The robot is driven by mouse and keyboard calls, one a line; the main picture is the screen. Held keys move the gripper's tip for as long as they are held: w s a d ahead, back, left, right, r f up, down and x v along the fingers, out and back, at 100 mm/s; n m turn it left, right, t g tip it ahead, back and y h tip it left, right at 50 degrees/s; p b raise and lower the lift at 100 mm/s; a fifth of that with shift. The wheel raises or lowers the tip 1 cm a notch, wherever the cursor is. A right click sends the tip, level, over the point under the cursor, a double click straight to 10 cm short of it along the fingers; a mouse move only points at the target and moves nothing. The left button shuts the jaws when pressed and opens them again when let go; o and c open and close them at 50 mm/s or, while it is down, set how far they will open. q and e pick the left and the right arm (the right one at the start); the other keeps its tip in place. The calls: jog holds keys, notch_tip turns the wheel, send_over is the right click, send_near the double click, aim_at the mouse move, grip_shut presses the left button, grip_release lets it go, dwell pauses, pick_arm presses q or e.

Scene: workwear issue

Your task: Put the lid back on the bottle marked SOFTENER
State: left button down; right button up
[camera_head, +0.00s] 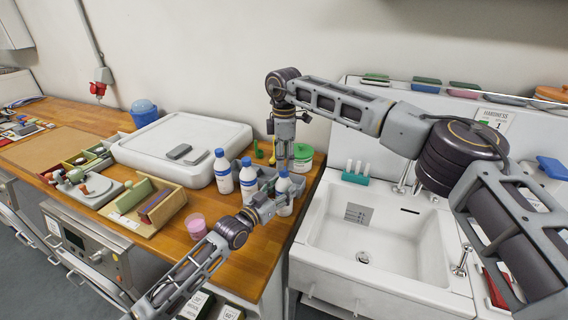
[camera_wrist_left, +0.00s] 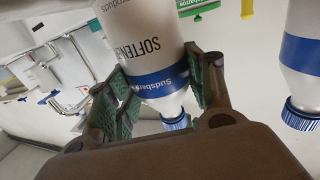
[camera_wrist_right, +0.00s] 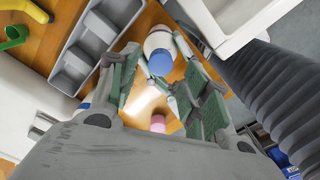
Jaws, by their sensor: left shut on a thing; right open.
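The white bottle marked SOFTENER (camera_wrist_left: 145,45) has a blue band and is gripped by my left gripper (camera_wrist_left: 160,88). It also shows in the head view (camera_head: 285,197), where my left gripper (camera_head: 270,204) is shut on it from the lower left. A ribbed blue lid (camera_wrist_left: 177,122) sits on its mouth; whether it is screwed down I cannot tell. My right gripper (camera_head: 287,156) points down above this bottle, open and empty. In the right wrist view its fingers (camera_wrist_right: 158,66) stand either side of the blue lid (camera_wrist_right: 160,63), apparently without touching it.
Two similar blue-capped bottles (camera_head: 222,172) (camera_head: 248,181) stand to the left, near a grey caddy (camera_head: 268,176). A green-lidded tub (camera_head: 303,153) is behind. A pink cup (camera_head: 196,225) stands at the front edge. The sink (camera_head: 375,240) lies right.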

jog(key=shift+r, duration=0.65)
jog(key=shift+c, duration=0.4)
